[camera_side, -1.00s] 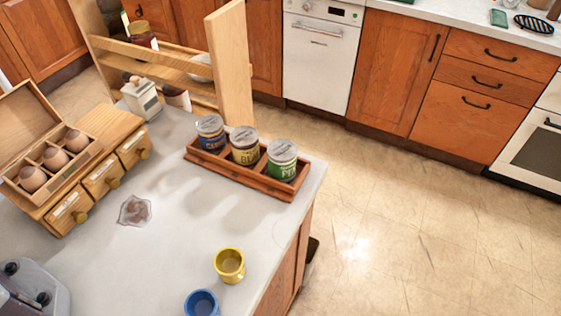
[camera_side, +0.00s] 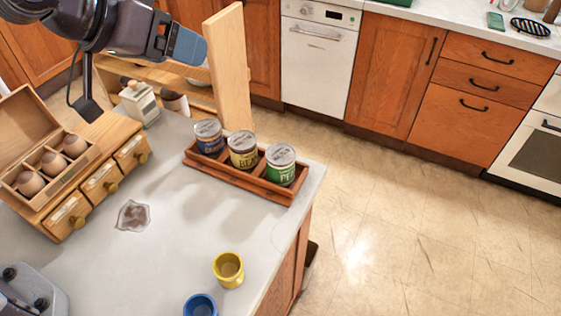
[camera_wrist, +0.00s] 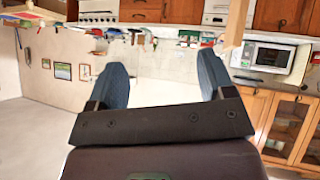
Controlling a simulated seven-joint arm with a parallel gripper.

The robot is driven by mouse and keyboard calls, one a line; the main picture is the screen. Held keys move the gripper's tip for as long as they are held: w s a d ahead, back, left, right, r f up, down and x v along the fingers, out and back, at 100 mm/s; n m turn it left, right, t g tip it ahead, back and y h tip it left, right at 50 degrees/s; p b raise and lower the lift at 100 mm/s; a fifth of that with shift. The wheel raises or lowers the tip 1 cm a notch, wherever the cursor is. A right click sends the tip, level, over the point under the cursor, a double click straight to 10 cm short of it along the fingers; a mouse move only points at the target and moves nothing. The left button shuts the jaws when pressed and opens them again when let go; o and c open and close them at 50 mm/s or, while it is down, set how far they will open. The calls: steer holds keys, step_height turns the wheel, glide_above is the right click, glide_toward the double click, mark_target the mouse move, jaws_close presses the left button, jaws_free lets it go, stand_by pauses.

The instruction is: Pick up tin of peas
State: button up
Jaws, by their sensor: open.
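The tin of peas is the green-labelled tin (camera_side: 281,168) with a grey lid. It stands upright in the right compartment of a wooden tray (camera_side: 232,184). A tin labelled as beans (camera_side: 243,153) stands in the middle compartment and a blue tin (camera_side: 209,140) in the left one. My gripper (camera_side: 190,46) is at the upper left of the side view, high above the counter and well away from the tins. In the wrist view its two blue fingers (camera_wrist: 163,84) are spread apart with nothing between them. The tins do not show in the wrist view.
A yellow cup (camera_side: 228,268) and a blue cup (camera_side: 200,305) stand at the counter's front. A wooden drawer box (camera_side: 103,184) holds several brown egg-like items. The counter's middle is mostly clear.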

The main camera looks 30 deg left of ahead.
steer(key=w+d+f+t+y, duration=0.1)
steer(key=w+d+f, duration=0.2)
steer(key=d+f, duration=0.15)
steer(key=w+d+f+t, duration=0.1)
steer(key=w+d+f, duration=0.15)
steer(key=f, duration=0.35)
steer(key=n+t+y, duration=0.1)
steer(key=t+y, duration=0.1)
steer(key=y, duration=0.1)
glide_toward(279, 155)
steer(key=x, duration=1.1)
steer(key=shift+s, duration=0.1)
steer(key=c, duration=0.8)
